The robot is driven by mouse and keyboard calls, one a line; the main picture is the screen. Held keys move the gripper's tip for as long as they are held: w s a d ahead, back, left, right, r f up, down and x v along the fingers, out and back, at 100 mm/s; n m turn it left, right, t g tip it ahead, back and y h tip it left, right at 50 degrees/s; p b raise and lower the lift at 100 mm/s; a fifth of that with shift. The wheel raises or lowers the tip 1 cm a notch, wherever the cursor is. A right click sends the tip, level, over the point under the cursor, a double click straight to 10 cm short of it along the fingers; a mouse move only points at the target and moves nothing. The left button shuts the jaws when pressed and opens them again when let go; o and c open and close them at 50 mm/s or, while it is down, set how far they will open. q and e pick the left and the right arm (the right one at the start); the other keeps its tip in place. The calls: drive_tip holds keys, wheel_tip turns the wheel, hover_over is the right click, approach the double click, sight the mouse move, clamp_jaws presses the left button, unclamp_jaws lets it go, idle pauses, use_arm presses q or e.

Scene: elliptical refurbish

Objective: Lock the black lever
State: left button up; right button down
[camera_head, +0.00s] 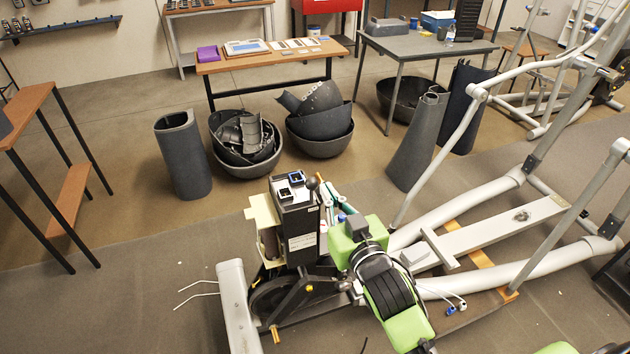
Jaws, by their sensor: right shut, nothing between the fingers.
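A black lever with a round knob (314,183) stands up beside the dark upright housing (298,222) of the stripped elliptical machine. Its lower part is hidden, and I cannot tell its exact angle. My right arm comes in from the lower right, with green and black links. My right gripper (353,227) is at its far end, just right of the housing and lower than the knob. It is shut and empty. My wrist hides much of it, and it appears apart from the knob. My left gripper is out of view.
A grey cover post (236,305) stands left of the housing, with loose white wires. The machine's long pale rails (480,205) stretch right. Dark bins (246,160) and grey covers (183,157) stand behind. A wooden table (270,62) is farther back.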

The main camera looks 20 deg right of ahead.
drive_tip(key=p, duration=0.2)
hover_over(314, 188)
drive_tip(key=s, duration=0.3)
drive_tip(key=shift+w+a+f, duration=0.1)
drive_tip(key=shift+w+f, duration=0.15)
drive_tip(key=shift+f, duration=0.45)
drive_tip(key=shift+w+d+f, duration=0.1)
drive_tip(key=shift+w+f, duration=0.2)
drive_tip(key=shift+f, duration=0.45)
drive_tip(key=shift+w+a+f, duration=0.1)
drive_tip(key=shift+w+f, duration=0.15)
drive_tip(key=shift+f, duration=0.45)
drive_tip(key=shift+f, duration=0.1)
wheel_tip(314, 188, down, 3)
drive_tip(key=shift+b, duration=0.85)
drive_tip(key=shift+s, duration=0.1)
